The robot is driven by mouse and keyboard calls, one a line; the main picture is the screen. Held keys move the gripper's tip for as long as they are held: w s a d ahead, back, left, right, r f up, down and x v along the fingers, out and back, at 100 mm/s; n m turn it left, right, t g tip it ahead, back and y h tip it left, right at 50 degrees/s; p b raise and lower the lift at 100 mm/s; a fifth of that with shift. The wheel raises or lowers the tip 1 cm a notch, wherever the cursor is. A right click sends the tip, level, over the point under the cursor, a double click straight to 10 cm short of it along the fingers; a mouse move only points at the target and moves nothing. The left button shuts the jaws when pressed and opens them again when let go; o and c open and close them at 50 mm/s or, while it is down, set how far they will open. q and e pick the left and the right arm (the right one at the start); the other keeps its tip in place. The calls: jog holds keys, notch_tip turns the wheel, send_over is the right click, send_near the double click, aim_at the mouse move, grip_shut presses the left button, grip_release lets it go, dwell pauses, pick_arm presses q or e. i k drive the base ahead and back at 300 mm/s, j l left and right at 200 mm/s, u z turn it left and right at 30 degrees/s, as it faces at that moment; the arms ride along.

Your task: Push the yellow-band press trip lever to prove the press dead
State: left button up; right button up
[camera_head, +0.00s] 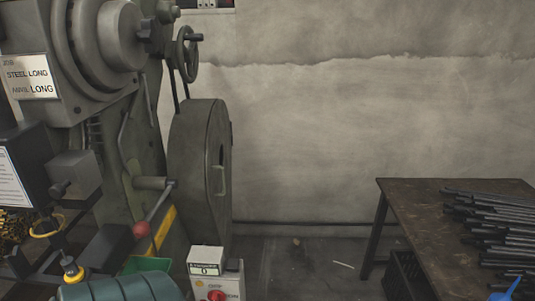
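A grey-green press (185,150) fills the left of the head view, with a large flywheel or guard disc on its right side. A yellow band (166,227) runs diagonally on its lower body. A trip lever with a red ball knob (142,229) slants down and left from a pivot on the press, in front of the band. Neither of my grippers is in view, and nothing of mine is seen touching the lever.
Open floor lies between.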

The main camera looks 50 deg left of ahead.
aim_at(142, 229)
jog(key=u, duration=2.4)
jog(key=k+j, duration=0.05)
